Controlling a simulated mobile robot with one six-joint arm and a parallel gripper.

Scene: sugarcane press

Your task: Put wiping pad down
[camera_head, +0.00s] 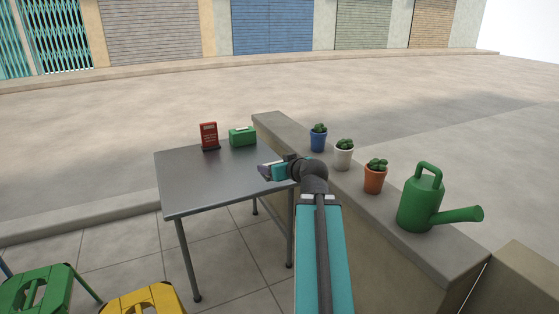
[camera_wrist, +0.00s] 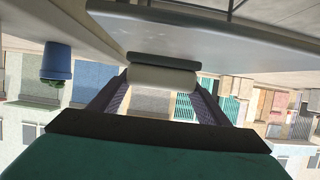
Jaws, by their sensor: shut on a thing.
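My gripper (camera_head: 266,170) is at the right edge of the grey metal table (camera_head: 205,183), low over its top. In the wrist view my gripper (camera_wrist: 162,88) has its two dark fingers shut on the wiping pad (camera_wrist: 163,78), a pale block with a dark strip along one side. In the head view the pad is mostly hidden by my gripper. The table top fills the upper part of the wrist view, close to the pad. I cannot tell whether the pad touches the table.
A red sign (camera_head: 209,135) and a green box (camera_head: 242,136) stand at the table's back. On the wall to the right are blue (camera_head: 318,140), white (camera_head: 343,157) and orange (camera_head: 374,181) plant pots and a green watering can (camera_head: 421,204). The table's left and middle are clear.

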